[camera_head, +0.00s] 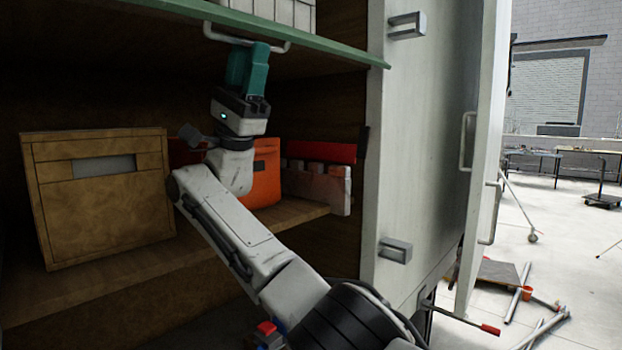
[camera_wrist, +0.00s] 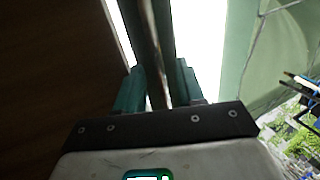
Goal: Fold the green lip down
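The green lip (camera_head: 330,50) is a long, thin edge across the top of the cargo opening in the head view. It lies about level, and its pale green face shows at the right of the wrist view (camera_wrist: 235,50). A pale bar handle (camera_head: 214,35) hangs under it. My gripper (camera_head: 250,62) points up from below, its teal fingers at this handle. In the wrist view the fingers stand close on both sides of a narrow bar (camera_wrist: 157,60), and they look shut on it. The exact contact is partly hidden.
Below, a wooden box (camera_head: 100,205), an orange container (camera_head: 265,175) and a red-and-grey item (camera_head: 318,185) stand on a wooden shelf (camera_head: 120,275). A grey door panel (camera_head: 425,130) with brackets stands right of the opening. Open floor with loose pipes lies farther right.

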